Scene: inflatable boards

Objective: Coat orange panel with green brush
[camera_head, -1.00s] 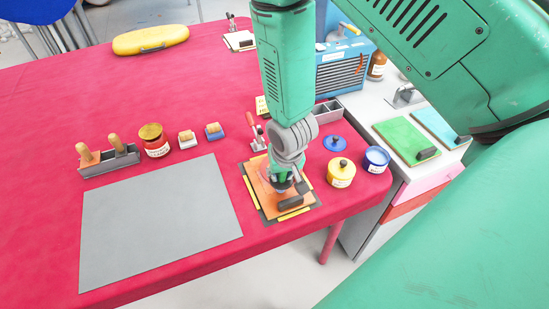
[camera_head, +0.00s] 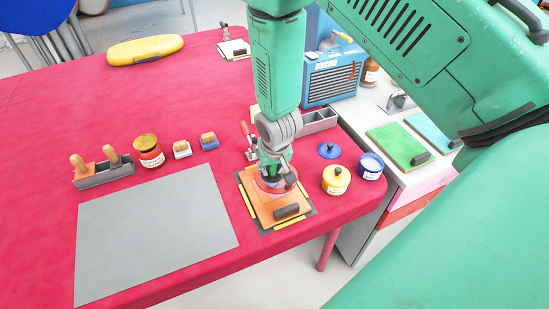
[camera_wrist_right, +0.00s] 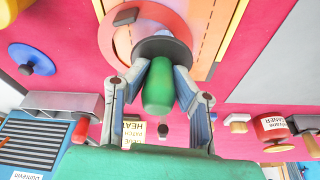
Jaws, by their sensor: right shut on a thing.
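The orange panel (camera_head: 262,209) lies on a dark mat with yellow strips, near the front edge of the red table. A dark block-shaped grip (camera_head: 287,211) sits on its near part. My right gripper (camera_head: 274,172) is over the panel's far part. In the wrist view its fingers close on the green handle (camera_wrist_right: 158,90) of the brush, whose dark round head (camera_wrist_right: 165,49) is at the panel. Whether the head touches the panel is hard to tell. A coral-red curved band (camera_wrist_right: 117,36) shows on the panel around the head. My left gripper is out of view.
A grey sheet (camera_head: 155,235) lies left of the panel. A yellow jar (camera_head: 336,180), a blue jar (camera_head: 370,166) and a blue lid (camera_head: 329,150) stand close on the right.

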